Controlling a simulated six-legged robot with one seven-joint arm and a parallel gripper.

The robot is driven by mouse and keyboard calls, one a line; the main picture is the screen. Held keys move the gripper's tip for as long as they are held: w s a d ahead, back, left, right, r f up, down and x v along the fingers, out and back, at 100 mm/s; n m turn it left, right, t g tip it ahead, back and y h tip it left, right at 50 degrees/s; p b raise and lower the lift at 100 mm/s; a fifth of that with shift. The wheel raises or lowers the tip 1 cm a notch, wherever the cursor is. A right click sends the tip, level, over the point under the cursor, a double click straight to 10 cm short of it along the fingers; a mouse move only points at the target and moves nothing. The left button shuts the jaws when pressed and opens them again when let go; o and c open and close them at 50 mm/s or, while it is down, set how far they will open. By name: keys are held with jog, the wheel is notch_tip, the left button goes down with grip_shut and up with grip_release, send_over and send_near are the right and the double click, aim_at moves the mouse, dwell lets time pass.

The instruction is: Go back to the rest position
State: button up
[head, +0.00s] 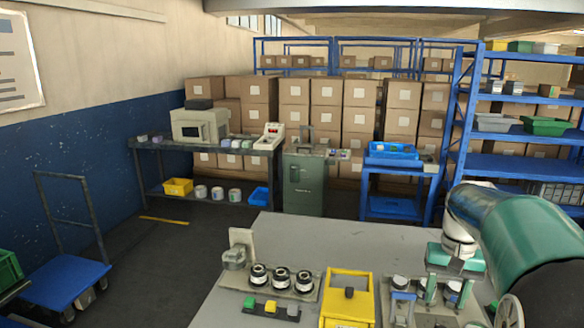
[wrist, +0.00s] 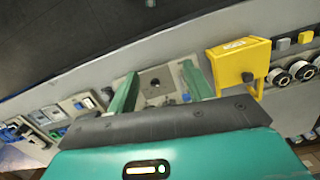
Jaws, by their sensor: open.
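My gripper (wrist: 162,84) shows in the wrist view with its two green fingers spread apart. No object is held between them. A yellow box-shaped unit (wrist: 236,66) with a dark knob stands just right of the fingers. It also shows in the head view (head: 347,300) at the table's front. My arm comes in from the right in the head view, above the table's right side; the fingertips cannot be made out there.
Black-and-white rolls (head: 281,276) stand on a plate left of the yellow unit, with coloured buttons (head: 270,307) before them. Small devices (head: 425,291) crowd the table's right side. The table's back middle is bare. A blue trolley (head: 66,280) stands on the floor at left.

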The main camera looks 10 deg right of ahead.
jog(key=s+a+r+n+t, duration=0.1)
jog(key=s+a+n+t, duration=0.1)
jog(key=s+a, duration=0.5)
jog(key=s+a+r+n+t, duration=0.1)
jog(key=s+a+n+t, duration=0.2)
jog(key=s+a, duration=0.5)
jog(key=a+t, duration=0.1)
jog(key=a, duration=0.6)
jog(key=shift+s+t+h, duration=0.3)
